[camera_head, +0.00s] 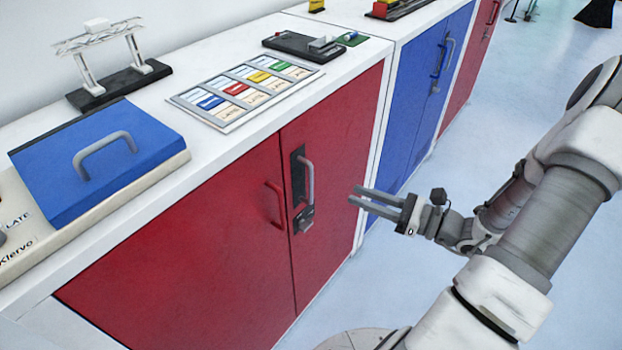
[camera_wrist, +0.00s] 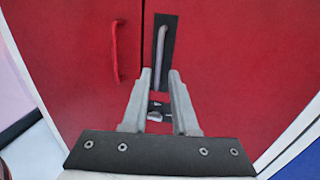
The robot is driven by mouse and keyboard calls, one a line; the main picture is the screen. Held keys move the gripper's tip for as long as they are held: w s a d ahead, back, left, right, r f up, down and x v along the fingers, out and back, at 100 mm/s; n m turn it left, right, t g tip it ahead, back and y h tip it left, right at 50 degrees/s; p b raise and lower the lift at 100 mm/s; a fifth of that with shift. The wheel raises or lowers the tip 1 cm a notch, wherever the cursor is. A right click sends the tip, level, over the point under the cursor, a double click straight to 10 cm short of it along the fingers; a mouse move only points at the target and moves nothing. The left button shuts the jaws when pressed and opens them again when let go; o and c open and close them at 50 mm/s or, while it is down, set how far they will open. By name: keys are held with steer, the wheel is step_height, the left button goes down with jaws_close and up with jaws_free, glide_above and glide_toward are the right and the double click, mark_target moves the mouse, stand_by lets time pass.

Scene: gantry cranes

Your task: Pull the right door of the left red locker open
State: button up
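The left red locker has a left door (camera_head: 190,265) with a red handle (camera_head: 274,205) and a right door (camera_head: 335,150). The right door has a grey bar handle (camera_head: 308,180) on a black plate, with a small dark latch (camera_head: 304,219) below it. Both doors look closed. My gripper (camera_head: 358,197) is in front of the right door, to the right of the handle and apart from it. In the wrist view the grey handle (camera_wrist: 161,55) shows just beyond the fingertips (camera_wrist: 160,78). The fingers are apart with nothing held; the latch shows between them.
A blue locker (camera_head: 422,90) stands to the right, with another red locker (camera_head: 482,35) beyond. The white counter holds a blue lidded box (camera_head: 95,160), a label tray (camera_head: 245,90), a black device (camera_head: 300,45) and a small gantry model (camera_head: 110,60).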

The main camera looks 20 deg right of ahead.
steer(key=b, duration=0.1)
glide_above(311, 203)
steer(key=shift+w, duration=0.3)
jaws_close()
steer(key=shift+d, duration=0.1)
stand_by(1.2)
